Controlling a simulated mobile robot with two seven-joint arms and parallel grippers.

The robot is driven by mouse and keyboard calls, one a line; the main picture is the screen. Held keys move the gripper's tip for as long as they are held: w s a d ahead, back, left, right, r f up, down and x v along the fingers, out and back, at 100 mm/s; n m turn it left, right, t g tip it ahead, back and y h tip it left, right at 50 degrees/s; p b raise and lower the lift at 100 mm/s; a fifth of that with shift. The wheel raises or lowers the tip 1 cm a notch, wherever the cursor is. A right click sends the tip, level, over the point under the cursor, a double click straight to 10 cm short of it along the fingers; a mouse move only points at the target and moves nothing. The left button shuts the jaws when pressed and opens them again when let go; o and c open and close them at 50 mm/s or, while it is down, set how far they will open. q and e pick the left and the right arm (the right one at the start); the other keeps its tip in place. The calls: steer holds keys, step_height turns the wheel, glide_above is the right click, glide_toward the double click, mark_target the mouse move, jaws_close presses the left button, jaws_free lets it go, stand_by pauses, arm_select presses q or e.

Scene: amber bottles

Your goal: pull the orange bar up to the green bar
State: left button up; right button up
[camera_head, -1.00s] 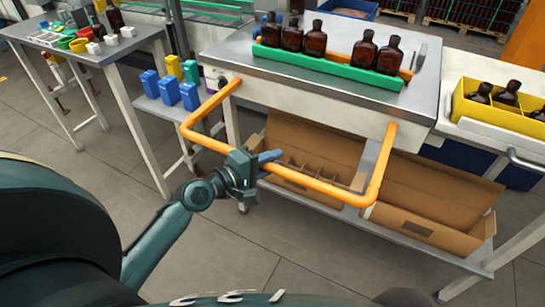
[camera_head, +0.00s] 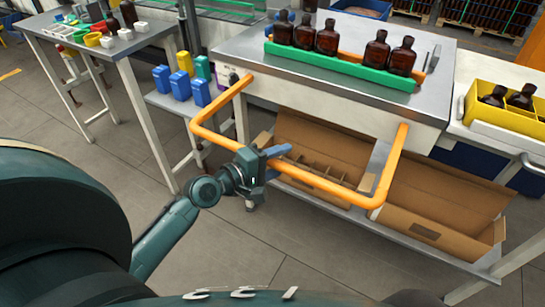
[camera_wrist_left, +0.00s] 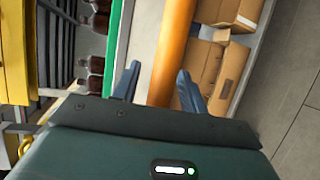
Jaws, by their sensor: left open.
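An orange bar bent into a U-shaped handle (camera_head: 325,184) juts out in front of the metal table. Another orange length (camera_head: 418,77) shows on the tabletop behind the bottles. The green bar (camera_head: 340,66) lies on the tabletop in front of several amber bottles (camera_head: 327,37). My left gripper (camera_head: 275,157) is at the handle's front run, left of its middle. In the left wrist view my left gripper (camera_wrist_left: 158,84) is open, with the orange bar (camera_wrist_left: 174,50) between its two fingers. Contact cannot be told. My right gripper is out of view.
Open cardboard boxes (camera_head: 440,212) sit on the shelf below the handle. A yellow crate with bottles (camera_head: 495,118) stands at the right. Blue blocks (camera_head: 182,83) stand on a low side table at the left. The floor in front is clear.

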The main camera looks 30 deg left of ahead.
arm_select(q)
steer(key=b+v, duration=0.3)
steer(key=v, duration=1)
steer(key=shift+b, duration=0.3)
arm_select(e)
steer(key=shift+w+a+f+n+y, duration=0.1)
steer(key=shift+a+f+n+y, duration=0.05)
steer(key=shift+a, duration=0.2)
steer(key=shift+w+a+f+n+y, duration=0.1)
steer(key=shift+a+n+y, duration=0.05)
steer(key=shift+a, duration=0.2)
arm_select(q)
steer(key=shift+r, duration=0.15)
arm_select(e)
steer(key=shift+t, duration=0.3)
arm_select(q)
steer(key=s+d+f+m+g+y+p, duration=0.1)
steer(key=s+d+f+m+g, duration=0.1)
steer(key=d+f+m, duration=0.4)
steer(key=s+d+f+m+g+y+p, duration=0.2)
steer(key=s+d+f+m, duration=0.1)
steer(key=d+f+m, duration=0.4)
step_height(320, 180, down, 4)
steer(key=m, duration=0.4)
steer(key=shift+s+d+p, duration=0.2)
steer(key=shift+p, duration=0.1)
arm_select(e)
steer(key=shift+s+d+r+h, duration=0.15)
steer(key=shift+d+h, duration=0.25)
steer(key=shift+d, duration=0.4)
